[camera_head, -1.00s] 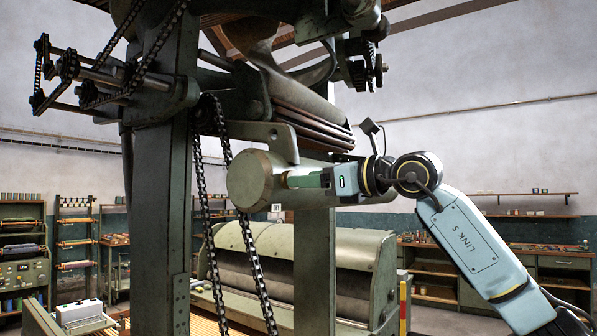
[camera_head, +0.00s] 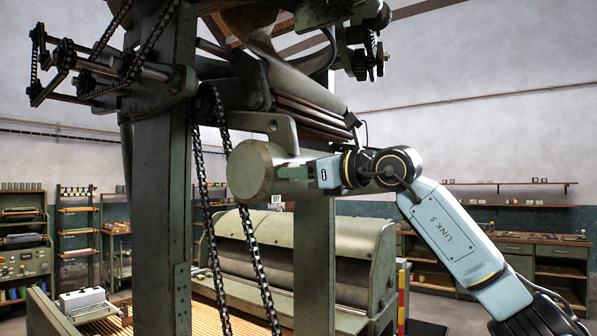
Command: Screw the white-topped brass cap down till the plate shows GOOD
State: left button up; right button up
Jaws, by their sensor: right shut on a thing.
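My right gripper (camera_head: 292,172) reaches in from the right and is shut at the end of the large grey-green cylinder (camera_head: 250,172). The white-topped brass cap does not show clearly; the fingers and the cylinder's rim hide what is between the jaws. A small white plate (camera_head: 276,199) with a dark mark hangs just below the cylinder; its lettering is too small to read. My left gripper is not in view.
A green post (camera_head: 163,200) and hanging chains (camera_head: 255,240) stand left of the cylinder. A roller machine (camera_head: 345,240) is below and behind. Shelves (camera_head: 560,262) and benches line the right wall. Open air lies right of my arm.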

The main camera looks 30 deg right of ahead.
jog(key=shift+m, duration=0.3)
jog(key=m+b, duration=0.3)
jog(key=m, duration=2)
jog(key=shift+b, duration=0.35)
jog(key=o, duration=1)
jog(key=shift+d, duration=0.1)
jog(key=b+v, duration=0.3)
jog(key=v, duration=1)
jog(key=shift+s, duration=0.2)
